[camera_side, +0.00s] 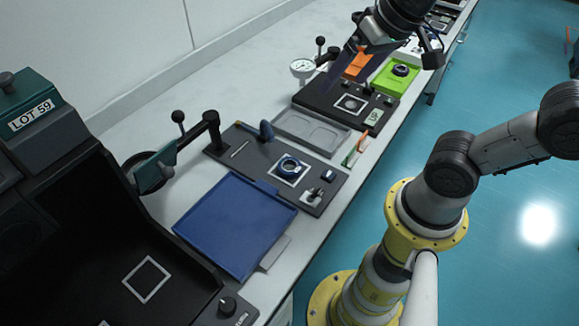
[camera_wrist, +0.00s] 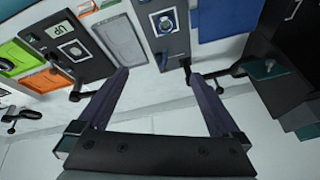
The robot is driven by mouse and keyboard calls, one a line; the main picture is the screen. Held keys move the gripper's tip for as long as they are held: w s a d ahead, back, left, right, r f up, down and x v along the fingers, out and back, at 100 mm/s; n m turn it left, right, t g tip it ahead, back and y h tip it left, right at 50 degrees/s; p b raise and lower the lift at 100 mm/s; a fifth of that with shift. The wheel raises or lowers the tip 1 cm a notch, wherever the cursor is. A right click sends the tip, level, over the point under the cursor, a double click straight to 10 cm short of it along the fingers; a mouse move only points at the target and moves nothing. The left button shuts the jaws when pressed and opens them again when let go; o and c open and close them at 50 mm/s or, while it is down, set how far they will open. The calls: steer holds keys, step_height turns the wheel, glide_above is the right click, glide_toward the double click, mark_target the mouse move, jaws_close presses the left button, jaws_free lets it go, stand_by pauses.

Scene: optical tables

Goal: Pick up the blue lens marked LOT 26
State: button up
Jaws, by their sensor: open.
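A blue ring-shaped lens (camera_side: 289,167) sits on a white-outlined square on a dark plate in the middle of the bench; it also shows near the top of the wrist view (camera_wrist: 166,20). A second dark blue ring (camera_side: 401,70) lies on a green tray (camera_side: 388,82) farther back. I cannot read LOT 26 on either one. My gripper (camera_wrist: 158,76) is open and empty, with both dark fingers apart. In the side view my gripper hangs above the back part of the bench, apart from both rings.
A blue tray (camera_side: 235,222) lies in front of the lens plate, and a grey tray (camera_side: 311,132) behind it. Upright posts with arms (camera_side: 213,130) and a dial gauge (camera_side: 302,68) stand along the wall side. A dark machine labelled LOT 59 (camera_side: 32,115) fills the left.

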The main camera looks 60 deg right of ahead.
steer(key=w+a+f+m+g, duration=0.1)
steer(key=w+f+m+g, duration=0.15)
steer(key=w+f, duration=0.4)
steer(key=g, duration=0.3)
glide_above(289, 164)
step_height(289, 164, down, 6)
steer(key=r, duration=0.1)
steer(key=f, duration=0.9)
steer(key=shift+s+d, duration=0.1)
steer(key=shift+s, duration=0.15)
steer(key=shift+w+f, duration=0.15)
steer(key=shift+f, duration=2.8)
steer(key=c, duration=1.5)
steer(key=shift+r, duration=0.15)
